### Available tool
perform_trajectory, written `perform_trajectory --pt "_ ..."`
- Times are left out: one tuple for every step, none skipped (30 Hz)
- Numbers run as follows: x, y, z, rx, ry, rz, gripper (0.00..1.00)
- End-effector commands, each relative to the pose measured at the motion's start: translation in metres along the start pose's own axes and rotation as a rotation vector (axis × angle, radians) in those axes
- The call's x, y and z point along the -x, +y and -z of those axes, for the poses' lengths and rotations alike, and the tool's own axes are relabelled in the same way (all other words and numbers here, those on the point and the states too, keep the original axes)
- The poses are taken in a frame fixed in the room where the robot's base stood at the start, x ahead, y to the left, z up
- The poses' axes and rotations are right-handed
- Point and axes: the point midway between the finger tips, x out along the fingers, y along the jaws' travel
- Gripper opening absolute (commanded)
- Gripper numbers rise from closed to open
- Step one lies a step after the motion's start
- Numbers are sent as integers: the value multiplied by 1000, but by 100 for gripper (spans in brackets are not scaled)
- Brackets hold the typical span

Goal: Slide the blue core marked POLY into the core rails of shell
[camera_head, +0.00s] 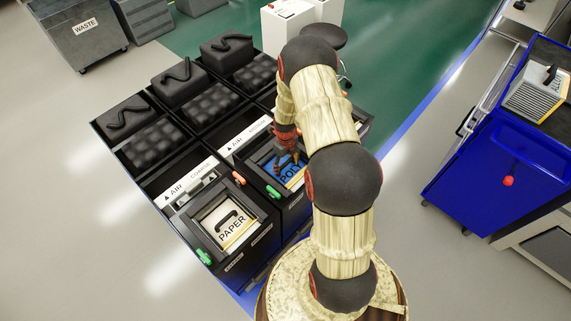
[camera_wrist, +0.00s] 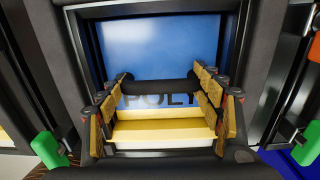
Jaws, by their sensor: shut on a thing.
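The blue core marked POLY (camera_wrist: 160,45) lies inside the dark frame of a shell (camera_wrist: 262,70) in the wrist view, its lettering partly covered. A black bar handle (camera_wrist: 160,88) crosses the core. My gripper (camera_wrist: 160,84) spans this handle, with yellow-padded fingers at both its ends, and is shut on it. A yellow strip shows along the core's near edge. In the head view the blue core (camera_head: 292,178) shows within the middle shell's opening, below my gripper (camera_head: 288,157), partly hidden by my arm. How deep the core sits in the rails I cannot tell.
A shell with a white core marked PAPER (camera_head: 229,231) stands to the left. Black padded units (camera_head: 155,142) lie behind. Green latches (camera_head: 204,257) and orange knobs (camera_head: 239,178) edge the shells. A blue cabinet (camera_head: 490,170) stands right, beyond open floor.

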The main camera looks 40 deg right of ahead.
Motion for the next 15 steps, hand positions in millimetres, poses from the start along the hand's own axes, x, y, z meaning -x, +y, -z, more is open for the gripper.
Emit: perform_trajectory --pt "0 -1 -1 0 -2 1 5" --pt "-1 -1 -1 0 -2 1 5" --pt "-2 -1 -1 0 -2 1 5" --pt "-2 -1 -1 0 -2 1 5" --pt "-3 -1 -1 0 -2 1 5" --pt "-4 -1 -1 0 -2 1 5" --pt "-4 -1 -1 0 -2 1 5" --pt "-5 -1 -1 0 -2 1 5" --pt "-6 -1 -1 0 -2 1 5" --pt "-6 -1 -1 0 -2 1 5" --pt "-6 -1 -1 0 -2 1 67" --pt "-5 -1 -1 0 -2 2 70" --pt "-5 -1 -1 0 -2 1 71" --pt "-5 -1 -1 0 -2 1 73" --pt "-5 -1 -1 0 -2 1 75"
